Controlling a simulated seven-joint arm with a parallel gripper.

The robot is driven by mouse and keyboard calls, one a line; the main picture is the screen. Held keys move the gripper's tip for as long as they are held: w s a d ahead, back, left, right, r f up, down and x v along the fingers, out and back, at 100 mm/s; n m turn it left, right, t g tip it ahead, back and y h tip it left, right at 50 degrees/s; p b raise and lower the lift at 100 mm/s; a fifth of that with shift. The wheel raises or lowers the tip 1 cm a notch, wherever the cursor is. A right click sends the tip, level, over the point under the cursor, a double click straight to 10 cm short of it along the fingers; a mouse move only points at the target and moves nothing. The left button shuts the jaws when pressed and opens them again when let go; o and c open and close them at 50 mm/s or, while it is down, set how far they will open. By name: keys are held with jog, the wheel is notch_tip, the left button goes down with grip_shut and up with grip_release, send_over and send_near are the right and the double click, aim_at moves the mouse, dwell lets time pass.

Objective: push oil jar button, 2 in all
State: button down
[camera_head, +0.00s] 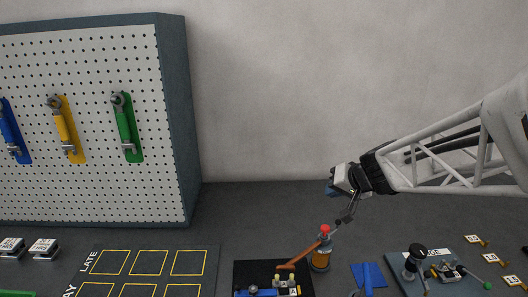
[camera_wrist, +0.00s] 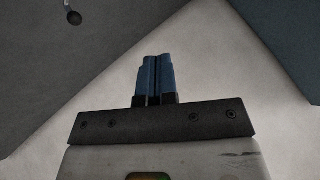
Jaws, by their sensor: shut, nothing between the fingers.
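The oil jar (camera_head: 321,258) is a small amber bottle standing on the dark table at lower centre-right in the head view. Its red button (camera_head: 324,229) is on top. My gripper (camera_head: 331,190) is above the jar and beside it, its blue fingers apart from the button. In the wrist view my gripper (camera_wrist: 156,77) shows its blue fingers shut together with nothing between them. The jar is not recognisable in the wrist view. A thin dark piece (camera_head: 346,211) shows between the gripper and the jar; I cannot tell what it belongs to.
A blue piece (camera_head: 368,275) and a grey fixture plate (camera_head: 446,278) are to the right. A pegboard (camera_head: 90,120) with wrenches stands at left.

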aim_at(327, 227)
jog(key=shift+f, duration=0.1)
dwell(0.4)
jog(key=shift+f, duration=4.25)
jog(key=shift+f, duration=1.2)
dwell(0.6)
jog(key=shift+r, duration=1.2)
